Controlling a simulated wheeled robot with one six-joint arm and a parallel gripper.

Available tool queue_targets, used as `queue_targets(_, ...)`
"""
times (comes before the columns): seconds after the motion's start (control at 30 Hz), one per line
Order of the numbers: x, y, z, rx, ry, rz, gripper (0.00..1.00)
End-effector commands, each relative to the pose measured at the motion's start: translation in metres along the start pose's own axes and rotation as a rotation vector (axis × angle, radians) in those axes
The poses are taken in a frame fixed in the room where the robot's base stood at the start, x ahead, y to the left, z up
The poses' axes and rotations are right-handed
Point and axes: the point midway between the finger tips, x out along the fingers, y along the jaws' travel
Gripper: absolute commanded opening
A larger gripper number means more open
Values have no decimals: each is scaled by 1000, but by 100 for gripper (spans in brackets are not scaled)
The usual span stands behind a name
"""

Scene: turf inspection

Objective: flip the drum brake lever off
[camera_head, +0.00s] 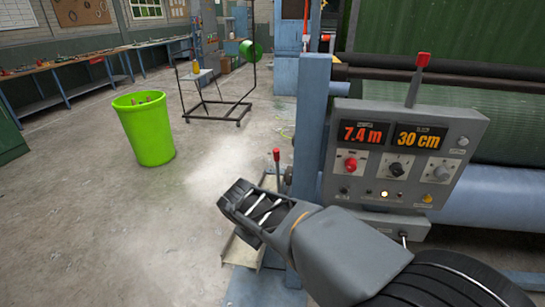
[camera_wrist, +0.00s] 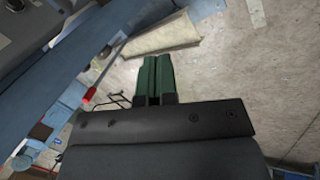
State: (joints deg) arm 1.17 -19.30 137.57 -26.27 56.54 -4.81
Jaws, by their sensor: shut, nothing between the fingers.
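A lever with a red tip (camera_head: 277,156) stands upright beside the blue machine post, just beyond my gripper. A second lever with a red knob (camera_head: 423,62) rises from the top of the grey control panel (camera_head: 372,113). I cannot tell from markings which one is the drum brake lever. My gripper (camera_head: 238,195) is low and left of the post, apart from both levers. In the wrist view its green fingers (camera_wrist: 157,65) are shut together and empty. A red-tipped lever (camera_wrist: 88,95) shows left of them, not touching.
The blue post (camera_head: 311,130) stands close to the right of my gripper. The panel has lit displays, several knobs and a grey box below. A green bin (camera_head: 144,130) and a black wheeled frame (camera_head: 217,95) stand further back.

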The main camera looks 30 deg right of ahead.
Motion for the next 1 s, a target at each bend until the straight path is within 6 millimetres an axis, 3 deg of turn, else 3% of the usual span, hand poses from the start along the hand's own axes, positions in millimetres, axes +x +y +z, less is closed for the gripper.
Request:
queue_targets(0.03,14,20,-4,-108,-85,92,0)
queue_targets(0.2,44,96,-32,-517,-351,437,0)
queue_targets(0.3,58,130,-61,-751,-487,622,0)
queue_targets(0.4,70,153,-95,-960,-594,790,0)
queue_targets(0.53,87,165,-136,-1182,-688,973,0)
queue_targets(0.7,104,165,-174,-1371,-750,1141,0)
queue_targets(1.0,114,160,-195,-1470,-773,1242,0)
